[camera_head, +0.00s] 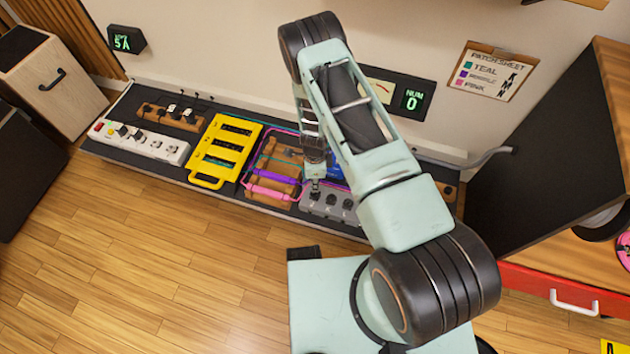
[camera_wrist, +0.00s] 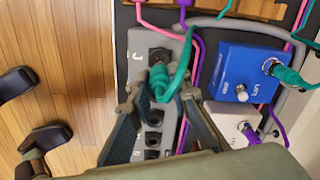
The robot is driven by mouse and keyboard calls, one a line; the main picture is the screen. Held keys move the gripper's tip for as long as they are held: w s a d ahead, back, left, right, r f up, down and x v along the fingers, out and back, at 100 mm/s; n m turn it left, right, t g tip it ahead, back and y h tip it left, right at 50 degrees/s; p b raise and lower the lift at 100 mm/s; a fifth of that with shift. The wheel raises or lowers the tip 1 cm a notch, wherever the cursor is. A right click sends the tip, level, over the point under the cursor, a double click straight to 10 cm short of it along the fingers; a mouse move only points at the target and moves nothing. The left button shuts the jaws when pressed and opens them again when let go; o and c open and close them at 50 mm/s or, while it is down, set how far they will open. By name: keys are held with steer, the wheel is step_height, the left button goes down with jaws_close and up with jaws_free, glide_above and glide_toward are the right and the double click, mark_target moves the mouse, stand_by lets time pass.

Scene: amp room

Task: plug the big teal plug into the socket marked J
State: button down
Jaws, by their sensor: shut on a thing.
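The big teal plug (camera_wrist: 161,84) is between the two fingertips of my gripper (camera_wrist: 158,97) in the wrist view; my gripper is shut on it. Its teal cable bends up and to the right. The plug's front end is at the dark socket (camera_wrist: 158,54) beside the letter J on the grey socket box (camera_wrist: 138,42). I cannot tell whether the plug is inside the socket or just over it. In the head view my gripper (camera_head: 315,186) is at the left end of the grey box (camera_head: 328,211), and the plug is too small to make out.
A blue pedal (camera_wrist: 228,72) with another teal plug (camera_wrist: 285,72) and a white pedal (camera_wrist: 222,118) are right of the box. Pink and purple cables run alongside. A yellow rack (camera_head: 222,150) and a white power strip (camera_head: 140,142) are farther left. Wooden floor (camera_head: 130,260) is clear in front.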

steer(key=shift+f+b, duration=1.4)
steer(key=shift+f, duration=0.6)
steer(key=c, duration=1.7)
jaws_free()
step_height(320, 180, up, 12)
steer(key=shift+r, duration=0.1)
